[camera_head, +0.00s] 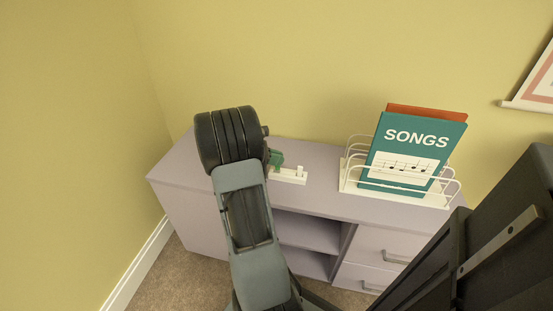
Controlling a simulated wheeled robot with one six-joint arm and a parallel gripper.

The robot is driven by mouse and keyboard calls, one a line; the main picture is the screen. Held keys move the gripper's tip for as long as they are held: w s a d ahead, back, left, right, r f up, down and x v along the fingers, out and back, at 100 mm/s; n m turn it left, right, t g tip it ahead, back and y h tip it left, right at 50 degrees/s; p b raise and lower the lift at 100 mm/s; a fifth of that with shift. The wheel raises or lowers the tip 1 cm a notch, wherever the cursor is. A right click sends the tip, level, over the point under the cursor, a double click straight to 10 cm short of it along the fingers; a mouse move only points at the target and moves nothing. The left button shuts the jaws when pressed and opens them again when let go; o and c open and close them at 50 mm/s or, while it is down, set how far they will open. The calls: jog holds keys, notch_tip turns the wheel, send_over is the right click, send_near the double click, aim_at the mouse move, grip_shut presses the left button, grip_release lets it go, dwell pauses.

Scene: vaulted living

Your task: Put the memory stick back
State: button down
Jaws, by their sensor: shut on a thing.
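My wrist, a dark ribbed cylinder, is over the left part of the lilac cabinet top. The fingers of my gripper are hidden behind it. A small white holder (288,175) with a short upright peg at its right stands on the cabinet, just right of my wrist. A small green piece (276,158) shows at the holder's left end, partly behind my wrist. I cannot tell whether this green piece is the memory stick, or whether it touches the holder.
A white wire rack (348,184) on the cabinet (315,202) holds a teal SONGS book (415,138) and an orange-red one (425,112) behind it. Yellow walls close off the back and left. The cabinet top between holder and rack is clear.

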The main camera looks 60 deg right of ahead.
jog(key=shift+f, duration=0.3)
jog(key=c, duration=1.7)
grip_release()
jog(key=shift+f, duration=0.1)
jog(key=o, duration=0.5)
jog(key=shift+c, duration=0.2)
jog(key=shift+r, duration=0.3)
jog(key=p+v, duration=0.4)
jog(key=v, duration=0.8)
jog(key=shift+r, duration=0.2)
